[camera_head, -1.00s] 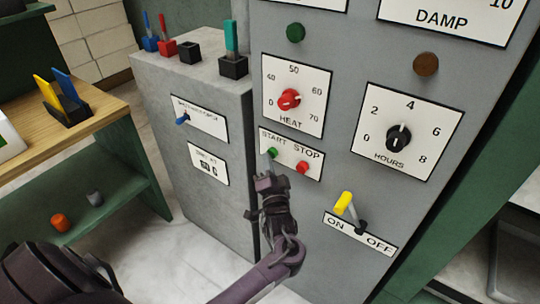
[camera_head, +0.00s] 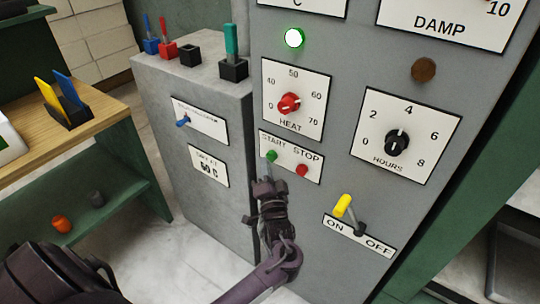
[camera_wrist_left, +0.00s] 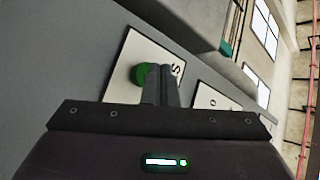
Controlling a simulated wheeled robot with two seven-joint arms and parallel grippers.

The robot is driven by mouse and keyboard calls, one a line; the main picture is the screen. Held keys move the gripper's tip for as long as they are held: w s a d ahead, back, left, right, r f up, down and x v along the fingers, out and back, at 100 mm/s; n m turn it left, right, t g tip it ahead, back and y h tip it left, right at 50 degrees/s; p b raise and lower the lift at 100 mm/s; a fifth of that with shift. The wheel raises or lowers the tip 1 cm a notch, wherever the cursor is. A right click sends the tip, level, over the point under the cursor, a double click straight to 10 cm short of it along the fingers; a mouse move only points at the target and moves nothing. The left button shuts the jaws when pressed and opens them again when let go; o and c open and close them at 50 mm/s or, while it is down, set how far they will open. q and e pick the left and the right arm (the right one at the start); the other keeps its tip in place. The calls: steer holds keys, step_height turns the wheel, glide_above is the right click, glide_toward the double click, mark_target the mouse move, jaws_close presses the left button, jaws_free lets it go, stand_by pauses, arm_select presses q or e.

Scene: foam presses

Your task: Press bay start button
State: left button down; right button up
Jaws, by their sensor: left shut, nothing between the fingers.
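The green START button (camera_head: 271,156) sits on the START/STOP plate (camera_head: 290,157) of the grey press panel, beside the red STOP button (camera_head: 302,170). My left gripper (camera_head: 267,172) is shut and empty, its fingertips just below the green button in the head view. In the left wrist view, the green button (camera_wrist_left: 139,74) shows beside the closed fingertips (camera_wrist_left: 159,70); I cannot tell whether they touch it. Above, a round green lamp (camera_head: 294,38) is lit. My right gripper is in neither view.
The HEAT knob (camera_head: 289,103) and HOURS knob (camera_head: 397,142) are above the buttons. A yellow ON/OFF lever (camera_head: 343,206) juts out at lower right. A grey cabinet (camera_head: 215,220) with coloured tools on top stands left. A wooden shelf (camera_head: 100,122) is farther left.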

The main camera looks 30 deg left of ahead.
arm_select(q)
steer(key=shift+s, duration=0.25)
steer(key=s+p, duration=0.2)
steer(key=s, duration=0.1)
steer(key=s+p, duration=0.1)
steer(key=s, duration=0.1)
steer(key=shift+a, duration=0.25)
stand_by(0.8)
